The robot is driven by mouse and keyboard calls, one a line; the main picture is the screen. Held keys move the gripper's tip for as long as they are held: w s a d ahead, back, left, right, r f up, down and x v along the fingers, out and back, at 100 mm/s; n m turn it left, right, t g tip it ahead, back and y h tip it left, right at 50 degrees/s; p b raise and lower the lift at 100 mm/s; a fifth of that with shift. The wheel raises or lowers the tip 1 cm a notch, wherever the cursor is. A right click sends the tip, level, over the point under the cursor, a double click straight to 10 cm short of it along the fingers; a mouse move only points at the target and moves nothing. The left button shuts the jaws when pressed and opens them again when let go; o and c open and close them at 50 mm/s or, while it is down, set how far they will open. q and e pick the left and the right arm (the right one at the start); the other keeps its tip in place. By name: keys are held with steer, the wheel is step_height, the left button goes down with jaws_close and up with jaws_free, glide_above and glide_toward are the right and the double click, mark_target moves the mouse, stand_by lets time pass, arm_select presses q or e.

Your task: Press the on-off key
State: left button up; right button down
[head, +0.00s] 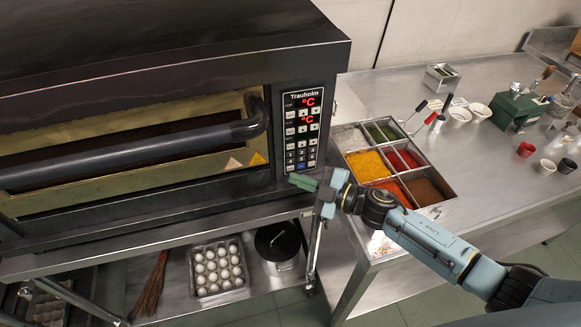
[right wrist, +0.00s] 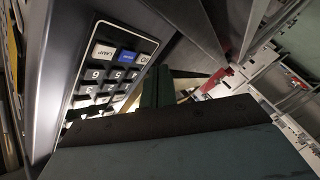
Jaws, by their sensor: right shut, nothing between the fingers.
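The control panel (head: 302,130) of the oven shows red lit displays at the top and rows of small keys below. Its bottom row has a blue key (head: 301,166) between two pale ones. In the right wrist view the blue key (right wrist: 127,57) sits between a white key (right wrist: 104,52) and a pale key (right wrist: 144,59) at the panel's edge. Their labels are too small to read surely, so I cannot tell which is the on-off key. My right gripper (head: 302,182) is shut and empty, its green fingertips just below the bottom row. Contact cannot be told. My left gripper is out of view.
The oven's long handle bar (head: 130,154) lies left of the panel. A spice tray (head: 437,207) stands on the steel counter at right.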

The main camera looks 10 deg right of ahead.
steer(key=shift+s+d+p, duration=0.1)
steer(key=shift+s+p, duration=0.85)
steer(key=shift+s, duration=1.6)
